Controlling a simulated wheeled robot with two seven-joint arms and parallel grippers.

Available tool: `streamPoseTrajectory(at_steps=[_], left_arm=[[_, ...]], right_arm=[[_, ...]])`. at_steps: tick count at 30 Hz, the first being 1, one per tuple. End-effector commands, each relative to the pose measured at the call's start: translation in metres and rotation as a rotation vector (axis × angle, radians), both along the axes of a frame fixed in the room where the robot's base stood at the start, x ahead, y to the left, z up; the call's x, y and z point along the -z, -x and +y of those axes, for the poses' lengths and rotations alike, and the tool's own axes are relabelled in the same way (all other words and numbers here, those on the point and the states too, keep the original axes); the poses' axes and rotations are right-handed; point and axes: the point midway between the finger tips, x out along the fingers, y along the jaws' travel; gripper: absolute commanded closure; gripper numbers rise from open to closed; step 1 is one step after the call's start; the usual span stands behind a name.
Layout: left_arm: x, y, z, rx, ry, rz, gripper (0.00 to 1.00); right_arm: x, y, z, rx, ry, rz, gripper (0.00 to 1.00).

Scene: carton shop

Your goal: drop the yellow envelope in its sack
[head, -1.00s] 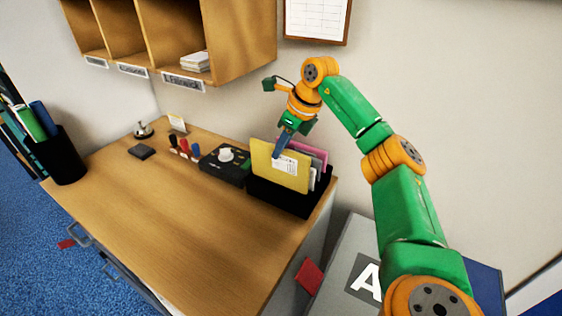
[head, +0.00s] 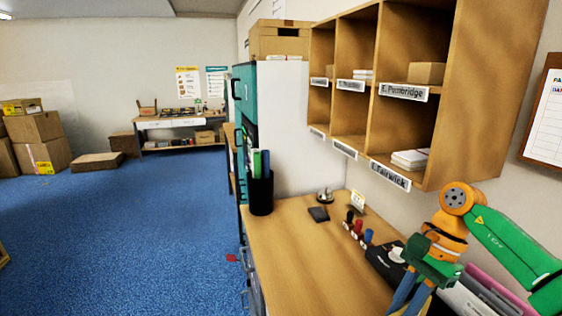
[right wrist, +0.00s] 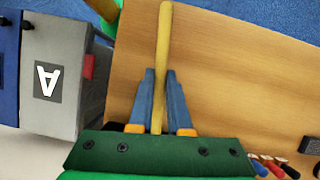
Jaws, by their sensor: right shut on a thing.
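The yellow envelope (right wrist: 164,55) shows edge-on in the right wrist view, a narrow yellow strip between the two blue fingers of my right gripper (right wrist: 162,100). The gripper is shut on it, with the wooden desk behind. In the head view my right gripper (head: 410,298) is at the lower right over the desk, its fingertips close to the bottom edge, and the envelope does not show there. No sack can be made out for certain in these views. My left gripper is not in view.
The desk (head: 290,255) holds stamps (head: 357,228), a black device (head: 385,258) and a black pen cup (head: 261,195). Wooden pigeonholes (head: 455,100) hang above. A grey box marked A (right wrist: 28,75) stands beside the desk. Blue floor (head: 130,220) is open at left.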

Motion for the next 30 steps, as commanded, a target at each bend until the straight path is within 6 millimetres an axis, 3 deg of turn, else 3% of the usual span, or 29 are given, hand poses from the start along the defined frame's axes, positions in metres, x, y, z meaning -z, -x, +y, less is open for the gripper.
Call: streamPoseTrajectory(at_steps=[3,6,12,18,25,30], left_arm=[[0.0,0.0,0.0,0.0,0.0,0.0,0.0],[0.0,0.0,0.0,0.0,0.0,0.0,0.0],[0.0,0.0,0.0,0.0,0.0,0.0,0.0],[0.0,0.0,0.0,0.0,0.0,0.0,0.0],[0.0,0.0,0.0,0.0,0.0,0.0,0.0],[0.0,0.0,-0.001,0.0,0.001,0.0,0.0]], right_arm=[[0.015,0.029,0.027,-0.397,0.002,0.002,1.0],[0.025,0.051,0.04,-0.654,0.002,0.002,1.0],[0.037,0.086,0.053,-1.014,-0.002,-0.002,1.0],[0.042,0.102,0.057,-1.158,-0.007,-0.003,1.0],[0.04,0.101,0.058,-1.167,-0.002,-0.004,1.0],[0.022,0.107,0.09,-1.366,-0.004,-0.007,1.0]])
